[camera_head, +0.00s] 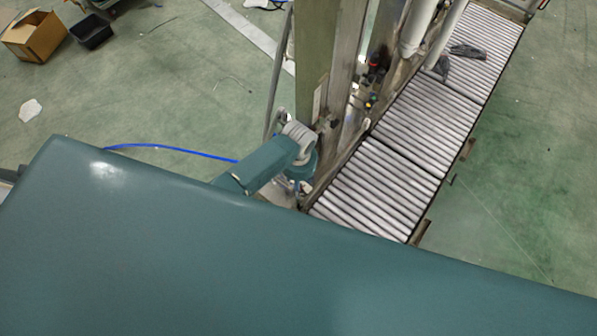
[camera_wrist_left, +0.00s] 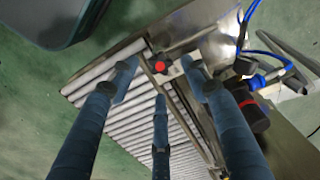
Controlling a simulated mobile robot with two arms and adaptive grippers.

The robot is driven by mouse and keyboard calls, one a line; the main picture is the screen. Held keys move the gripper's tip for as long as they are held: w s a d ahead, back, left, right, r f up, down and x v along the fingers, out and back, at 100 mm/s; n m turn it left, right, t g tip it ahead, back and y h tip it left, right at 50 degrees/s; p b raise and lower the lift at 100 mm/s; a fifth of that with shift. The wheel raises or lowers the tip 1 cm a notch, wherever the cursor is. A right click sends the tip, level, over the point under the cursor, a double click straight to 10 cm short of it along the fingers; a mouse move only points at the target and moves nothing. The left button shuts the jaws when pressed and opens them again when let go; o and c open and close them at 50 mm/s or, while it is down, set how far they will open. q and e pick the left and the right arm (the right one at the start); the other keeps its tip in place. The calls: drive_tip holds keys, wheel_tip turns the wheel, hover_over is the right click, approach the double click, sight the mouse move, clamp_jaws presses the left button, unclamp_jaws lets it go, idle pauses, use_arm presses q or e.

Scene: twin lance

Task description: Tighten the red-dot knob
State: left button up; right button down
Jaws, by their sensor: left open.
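My left gripper (camera_wrist_left: 160,79) is open, with three dark blue fingers spread around the knob in the picture. Two fingertips show to its left and right, and the third is below it. I cannot tell how far the fingertips are from the knob, and no contact is clear. In the head view my left arm (camera_head: 268,165) reaches toward the metal post, and its gripper fingers are not clearly visible. My right gripper is in neither view.
A roller conveyor (camera_head: 420,120) runs beside the upright metal post (camera_head: 315,60). In the left wrist view, a second dark knob (camera_wrist_left: 243,66) and blue hoses (camera_wrist_left: 264,54) lie right of the red-dot knob. A cardboard box (camera_head: 35,37) and black bin (camera_head: 91,32) stand far left.

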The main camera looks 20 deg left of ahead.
use_arm(q)
wheel_tip(320, 180, up, 8)
idle(0.8)
drive_tip(key=s+a+r+n+t, duration=0.15)
drive_tip(key=s+a+r, duration=0.25)
drive_tip(key=s+r, duration=0.4)
drive_tip(key=s+a+r+t, duration=0.25)
drive_tip(key=s+r, duration=0.35)
drive_tip(key=s, duration=0.4)
wheel_tip(320, 180, down, 25)
drive_tip(key=g, duration=0.2)
drive_tip(key=s+a+f, duration=0.2)
drive_tip(key=s+f, duration=0.7)
drive_tip(key=s+a+f+g+b, duration=0.1)
drive_tip(key=s+f, duration=0.8)
drive_tip(key=s, duration=0.1)
drive_tip(key=shift+a+f, duration=0.3)
drive_tip(key=shift+a, duration=0.05)
